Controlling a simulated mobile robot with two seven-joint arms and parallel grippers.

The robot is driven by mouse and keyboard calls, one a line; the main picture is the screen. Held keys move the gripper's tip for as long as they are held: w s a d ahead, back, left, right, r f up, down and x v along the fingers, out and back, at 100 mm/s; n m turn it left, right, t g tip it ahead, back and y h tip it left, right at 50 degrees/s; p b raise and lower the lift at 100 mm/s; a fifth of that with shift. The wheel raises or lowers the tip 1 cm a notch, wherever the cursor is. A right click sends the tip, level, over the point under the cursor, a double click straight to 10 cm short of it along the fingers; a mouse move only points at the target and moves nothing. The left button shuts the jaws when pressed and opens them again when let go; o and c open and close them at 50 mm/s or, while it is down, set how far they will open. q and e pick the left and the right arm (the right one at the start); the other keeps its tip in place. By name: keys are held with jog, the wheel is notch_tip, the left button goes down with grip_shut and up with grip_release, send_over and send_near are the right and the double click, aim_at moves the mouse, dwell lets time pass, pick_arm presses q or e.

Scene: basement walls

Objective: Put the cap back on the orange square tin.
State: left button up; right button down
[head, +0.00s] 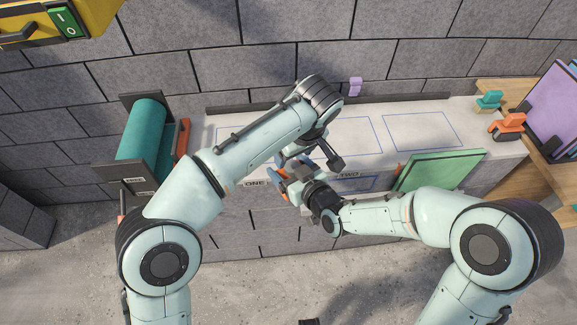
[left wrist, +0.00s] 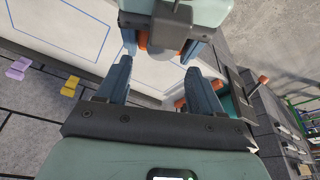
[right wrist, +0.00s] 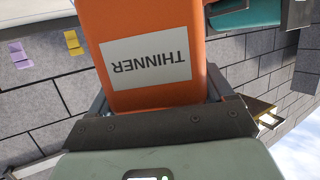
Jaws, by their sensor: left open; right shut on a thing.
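The orange square tin (right wrist: 125,25) fills the upper middle of the right wrist view, with a white THINNER label that reads upside down. My right gripper (right wrist: 158,92) is shut on it. In the head view only a little of the tin (head: 273,172) shows, beside my right gripper (head: 290,176) at the counter's front edge. My left gripper (head: 313,157) is open just above and behind it. In the left wrist view my left gripper's open fingers (left wrist: 158,68) point toward the right gripper. I cannot make out the cap or the tin's mouth.
The white counter (head: 350,140) has blue outlined areas and labels ONE and TWO. A teal roll (head: 143,135) stands in a dark holder at left. A green panel (head: 440,170) leans at right. Teal (head: 489,100) and orange (head: 508,126) items stand at far right. The counter's middle back is clear.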

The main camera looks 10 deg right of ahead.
pick_arm(q)
jog(key=shift+r, duration=0.3)
jog(key=o, duration=0.6)
jog(key=shift+c, duration=0.2)
jog(key=v, duration=1.2)
